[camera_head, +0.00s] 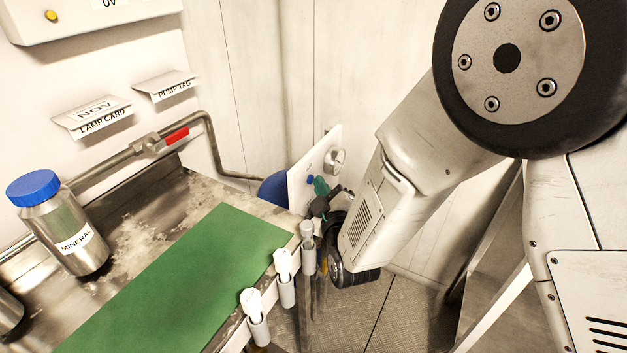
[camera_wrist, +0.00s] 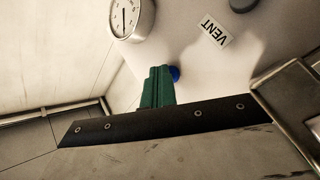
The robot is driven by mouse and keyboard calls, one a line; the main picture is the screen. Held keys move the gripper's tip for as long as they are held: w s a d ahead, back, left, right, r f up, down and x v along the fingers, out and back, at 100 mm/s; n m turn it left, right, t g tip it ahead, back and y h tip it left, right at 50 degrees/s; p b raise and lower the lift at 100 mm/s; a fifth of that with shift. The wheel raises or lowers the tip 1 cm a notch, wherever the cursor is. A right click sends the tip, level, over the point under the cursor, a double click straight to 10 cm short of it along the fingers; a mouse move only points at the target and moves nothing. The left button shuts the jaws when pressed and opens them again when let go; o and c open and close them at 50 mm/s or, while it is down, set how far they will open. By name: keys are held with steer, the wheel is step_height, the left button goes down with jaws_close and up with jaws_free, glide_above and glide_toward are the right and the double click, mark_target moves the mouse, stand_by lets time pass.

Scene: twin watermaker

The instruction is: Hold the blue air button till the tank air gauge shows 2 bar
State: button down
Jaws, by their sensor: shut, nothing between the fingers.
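A white panel (camera_head: 299,186) stands past the bench's far right corner. The blue air button (camera_head: 310,180) is on it; in the wrist view the button (camera_wrist: 175,73) shows just right of my fingertips, partly hidden behind them. My gripper (camera_head: 321,185) has green fingers, shut together with nothing between them; they point at the panel by the button in the wrist view (camera_wrist: 159,72). I cannot tell whether they touch the button. The round air gauge (camera_wrist: 131,17) is at upper left in the wrist view and on the panel in the head view (camera_head: 336,160); its reading is too small to tell.
A VENT label (camera_wrist: 213,31) and a dark knob (camera_wrist: 242,4) are on the panel. A blue rounded thing (camera_head: 273,190) is behind the panel. The bench with a green mat (camera_head: 190,275), a mineral bottle (camera_head: 65,230) and white-topped holders (camera_head: 284,270) lies left of my arm.

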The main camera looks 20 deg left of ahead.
steer(key=shift+d, duration=0.1)
steer(key=shift+s+d, duration=0.1)
steer(key=shift+d, duration=0.7)
steer(key=shift+d, duration=0.1)
steer(key=d, duration=0.4)
steer(key=shift+s+d, duration=0.2)
steer(key=shift+d, duration=0.2)
